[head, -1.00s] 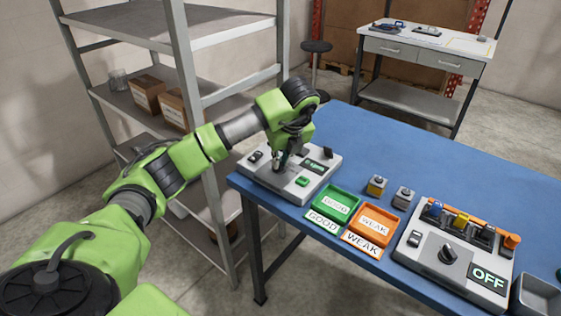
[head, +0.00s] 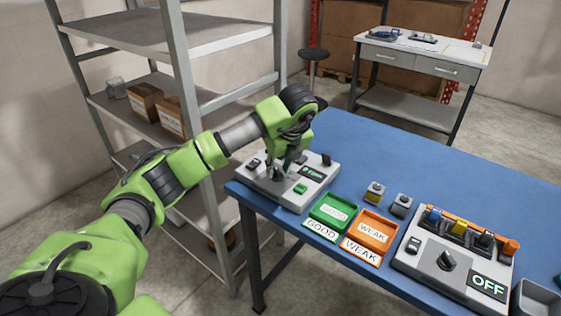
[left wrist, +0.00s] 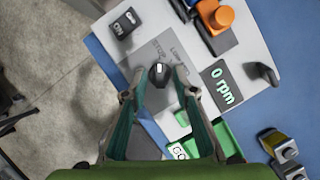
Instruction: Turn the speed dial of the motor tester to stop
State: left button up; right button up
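The motor tester (head: 316,184) is a light grey box at the left end of the blue table. In the left wrist view its display (left wrist: 225,86) reads "0 rpm", and a switch (left wrist: 124,22) is marked "ON". Its dark speed dial (left wrist: 159,74) has a pale pointer mark. My left gripper (head: 281,168) is over the tester, pointing down. In the left wrist view its two fingertips (left wrist: 158,80) are apart, one on each side of the dial, with visible gaps. The fingers partly hide the dial in the head view. My right gripper is not in view.
Beside the tester are a green tray (head: 350,206) marked GOOD, an orange tray (head: 389,239) marked WEAK and two small blocks (head: 375,193). A second grey box (head: 412,262) reads OFF. A metal shelf (head: 226,107) stands close left. The table's back is clear.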

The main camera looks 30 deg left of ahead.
pick_arm(q)
jog(key=v, duration=1.2)
jog(key=shift+f, duration=0.15)
